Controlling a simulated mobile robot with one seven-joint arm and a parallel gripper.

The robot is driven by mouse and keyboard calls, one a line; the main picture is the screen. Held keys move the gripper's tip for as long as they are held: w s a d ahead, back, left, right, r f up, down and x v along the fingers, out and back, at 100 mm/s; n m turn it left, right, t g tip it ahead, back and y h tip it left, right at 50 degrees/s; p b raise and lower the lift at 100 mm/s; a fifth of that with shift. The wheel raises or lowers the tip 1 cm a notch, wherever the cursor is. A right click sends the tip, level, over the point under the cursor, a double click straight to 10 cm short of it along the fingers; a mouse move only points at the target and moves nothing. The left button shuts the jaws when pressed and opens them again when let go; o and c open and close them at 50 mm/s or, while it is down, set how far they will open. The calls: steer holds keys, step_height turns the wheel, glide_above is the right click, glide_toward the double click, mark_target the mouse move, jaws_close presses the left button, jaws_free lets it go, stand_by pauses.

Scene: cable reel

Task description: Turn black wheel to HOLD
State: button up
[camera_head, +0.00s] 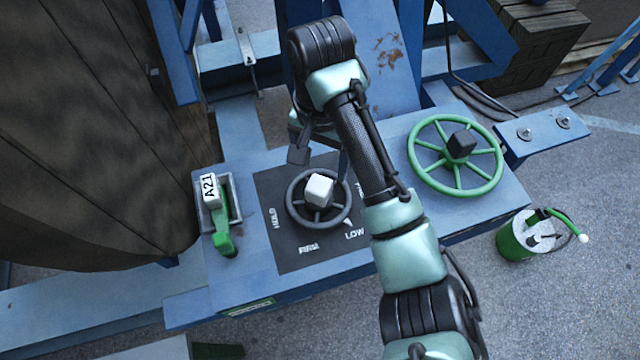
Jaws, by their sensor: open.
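The black wheel (292,208) lies on a dark square plate (290,258) on the blue bench, with a white block (319,189) at its hub. White lettering rings the wheel: LOW at lower right, a word like FIRM at the bottom, a sideways word at left that looks like HOLD, and one at right partly hidden by my arm. A small white pointer mark sits at the wheel's lower right, beside LOW. My gripper (318,156) is open above the wheel's far edge, its dark fingers partly hidden by my arm. It appears apart from the wheel.
A green wheel (427,179) with a dark hub block stands right of my arm. A large wooden reel (90,150) fills the left side. A green canister (516,246) stands on the ground at right.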

mark_target(320, 183)
steer(key=f, duration=0.9)
steer(key=shift+w+f, duration=0.2)
steer(key=shift+f, duration=0.1)
jaws_close()
